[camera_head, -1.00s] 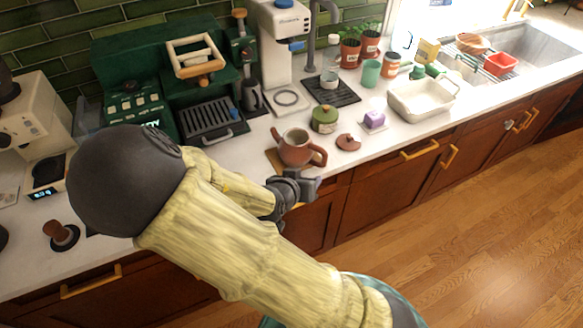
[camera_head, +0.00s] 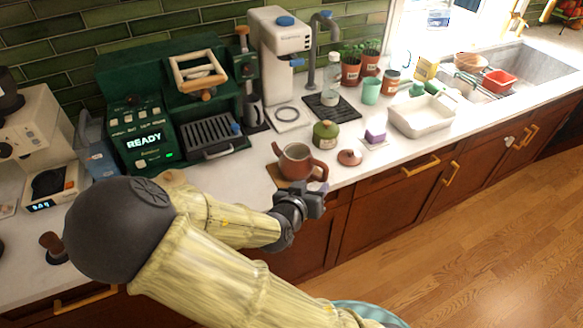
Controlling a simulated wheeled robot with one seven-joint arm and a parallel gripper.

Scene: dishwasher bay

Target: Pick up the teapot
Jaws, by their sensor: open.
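The brown clay teapot (camera_head: 296,164) stands upright on a wooden board (camera_head: 281,183) near the counter's front edge. Its top is open, its spout points left and its handle is on the right. Its lid (camera_head: 349,157) lies on the counter to the right of it. My gripper (camera_head: 314,198) is just in front of the teapot and below it in the picture, apart from it as far as I can see. The jaws are small and dark here, open, with nothing visible between them.
A green lidded jar (camera_head: 326,134) stands just behind the teapot, and a purple block (camera_head: 375,136) lies to the right. A white basin (camera_head: 421,117) is farther right. The green coffee machine (camera_head: 165,110) stands behind on the left. Cabinet doors with handles (camera_head: 421,167) drop below the counter edge.

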